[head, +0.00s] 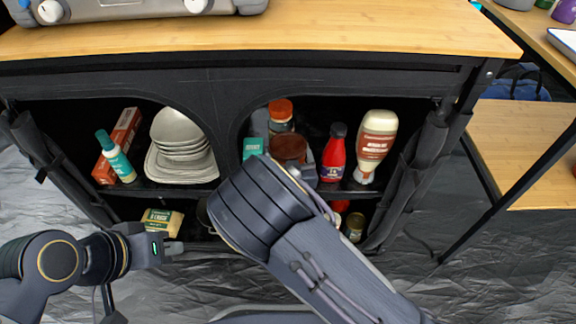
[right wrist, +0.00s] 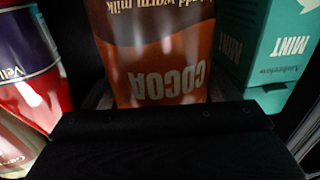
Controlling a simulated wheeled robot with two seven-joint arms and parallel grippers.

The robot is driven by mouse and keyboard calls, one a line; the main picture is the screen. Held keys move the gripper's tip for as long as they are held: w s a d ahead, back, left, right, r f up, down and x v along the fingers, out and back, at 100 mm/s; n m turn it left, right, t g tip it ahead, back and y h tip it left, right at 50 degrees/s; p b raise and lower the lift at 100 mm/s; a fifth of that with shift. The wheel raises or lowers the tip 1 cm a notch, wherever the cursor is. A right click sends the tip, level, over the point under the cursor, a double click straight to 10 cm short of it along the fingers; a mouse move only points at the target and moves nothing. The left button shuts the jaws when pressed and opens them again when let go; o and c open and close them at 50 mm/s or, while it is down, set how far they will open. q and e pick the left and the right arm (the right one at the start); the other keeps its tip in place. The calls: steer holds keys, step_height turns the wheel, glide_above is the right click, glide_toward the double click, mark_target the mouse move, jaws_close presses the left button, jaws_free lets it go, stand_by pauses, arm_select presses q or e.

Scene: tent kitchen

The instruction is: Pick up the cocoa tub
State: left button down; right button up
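The cocoa tub, orange-brown with a brown lid (head: 288,149), stands on the upper shelf of the cabinet, partly hidden behind my right arm. In the right wrist view its label (right wrist: 160,55) appears upside down, straight ahead and close. My right gripper (right wrist: 155,98) has its fingers one on each side of the tub's lower part in that view. They look spread, with narrow dark gaps; contact is not clear. My left gripper (head: 174,247) is low at the left, in front of the cabinet and away from the tub; its finger gap is too small to judge.
A mint box (head: 253,148) stands left of the tub, and a red bottle (head: 334,152) right of it. A cream bottle (head: 375,145) is further right. The wooden counter (head: 300,30) overhangs the shelf.

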steer(key=c, duration=1)
